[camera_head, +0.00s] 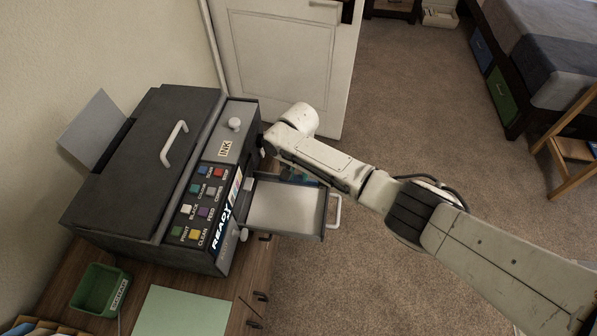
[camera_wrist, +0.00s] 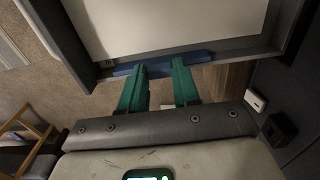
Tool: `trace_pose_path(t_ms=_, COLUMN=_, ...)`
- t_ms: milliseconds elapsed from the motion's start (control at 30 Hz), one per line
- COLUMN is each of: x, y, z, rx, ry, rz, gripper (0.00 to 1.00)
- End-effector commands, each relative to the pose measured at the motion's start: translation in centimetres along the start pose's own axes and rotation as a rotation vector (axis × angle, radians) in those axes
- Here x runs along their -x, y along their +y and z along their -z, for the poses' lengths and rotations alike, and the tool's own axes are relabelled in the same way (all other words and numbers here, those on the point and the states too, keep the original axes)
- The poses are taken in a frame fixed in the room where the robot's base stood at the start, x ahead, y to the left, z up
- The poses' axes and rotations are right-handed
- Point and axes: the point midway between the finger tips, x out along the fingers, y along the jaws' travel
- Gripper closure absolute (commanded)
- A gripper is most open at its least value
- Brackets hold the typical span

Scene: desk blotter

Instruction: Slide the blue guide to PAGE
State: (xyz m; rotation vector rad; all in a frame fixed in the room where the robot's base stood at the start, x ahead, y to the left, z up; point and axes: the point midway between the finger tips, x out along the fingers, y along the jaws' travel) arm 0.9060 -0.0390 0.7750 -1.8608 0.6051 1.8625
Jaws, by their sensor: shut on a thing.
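The blue guide (camera_wrist: 160,66) is a bar across the near edge of the pulled-out paper tray (camera_wrist: 286,30) in the wrist view. My gripper (camera_wrist: 158,68) has its two green fingers at the guide and is shut on it, with the fingertips against the bar. In the head view the tray (camera_head: 322,207) sticks out from the right side of the dark printer (camera_head: 148,165), and my arm hides the guide. A little of my gripper's green shows under the wrist. No PAGE mark is readable in either view.
A white sheet (camera_wrist: 165,25) lies in the tray, and a white handle (camera_head: 335,210) stands at its outer end. Coloured buttons and a READY panel (camera_head: 226,208) face the tray. A green bin (camera_head: 100,289) and pale green paper (camera_head: 182,312) lie on the desk.

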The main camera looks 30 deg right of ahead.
Motion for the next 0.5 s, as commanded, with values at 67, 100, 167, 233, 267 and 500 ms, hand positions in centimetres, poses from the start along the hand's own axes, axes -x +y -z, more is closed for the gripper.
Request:
trace_pose_path(t_ms=67, x=0.0, y=0.0, z=0.0, rx=0.0, ry=0.0, rz=0.0, gripper=1.0)
trace_pose_path(t_ms=100, x=0.1, y=0.0, z=-0.1, rx=0.0, ry=0.0, rz=0.001, gripper=1.0)
trace_pose_path(t_ms=167, x=0.2, y=-0.1, z=-0.2, rx=0.001, ry=-0.001, rz=0.002, gripper=1.0)
trace_pose_path(t_ms=233, x=0.3, y=-0.2, z=-0.5, rx=0.001, ry=-0.001, rz=0.004, gripper=1.0)
trace_pose_path(t_ms=267, x=0.3, y=-0.3, z=-0.6, rx=0.001, ry=-0.001, rz=0.004, gripper=1.0)
trace_pose_path(t_ms=500, x=0.2, y=-0.1, z=-1.2, rx=0.0, ry=-0.001, rz=0.002, gripper=1.0)
